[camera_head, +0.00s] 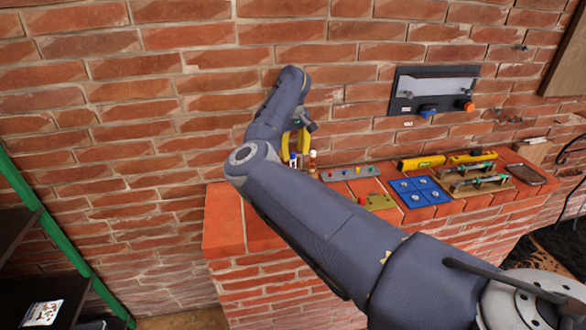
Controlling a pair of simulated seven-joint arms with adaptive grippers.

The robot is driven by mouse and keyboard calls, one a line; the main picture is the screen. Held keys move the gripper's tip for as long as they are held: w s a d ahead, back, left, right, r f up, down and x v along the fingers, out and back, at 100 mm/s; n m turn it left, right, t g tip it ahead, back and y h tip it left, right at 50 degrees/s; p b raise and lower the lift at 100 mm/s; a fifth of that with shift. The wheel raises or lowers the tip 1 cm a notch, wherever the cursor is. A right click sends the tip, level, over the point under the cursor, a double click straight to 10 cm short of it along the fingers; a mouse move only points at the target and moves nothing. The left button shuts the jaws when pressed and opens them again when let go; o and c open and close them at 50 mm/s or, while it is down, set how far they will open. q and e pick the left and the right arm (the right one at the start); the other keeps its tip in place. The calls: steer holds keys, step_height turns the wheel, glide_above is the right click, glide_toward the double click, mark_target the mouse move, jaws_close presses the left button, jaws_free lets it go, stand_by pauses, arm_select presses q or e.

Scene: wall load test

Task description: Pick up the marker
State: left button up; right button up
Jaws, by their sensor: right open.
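My right arm reaches across from the lower right, and its gripper (295,148) points down over the brick ledge (225,222) close to the wall. Its yellow fingers are apart. A small upright white-and-blue item (293,161), which looks like the marker, stands just below the fingers; it is too small to be sure. I cannot tell whether the fingers touch it. My forearm hides part of the ledge and the lower end of these items. My left gripper is out of view.
A small brown-and-white upright item (312,160) stands close beside the gripper. Right of it lie a grey panel with buttons (350,173), a blue tile (420,191), and yellow levels (422,162). A dark wall panel (432,90) hangs behind. The ledge's left end is clear.

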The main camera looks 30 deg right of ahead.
steer(key=shift+f, duration=2.6)
steer(key=shift+c, duration=0.4)
jaws_close()
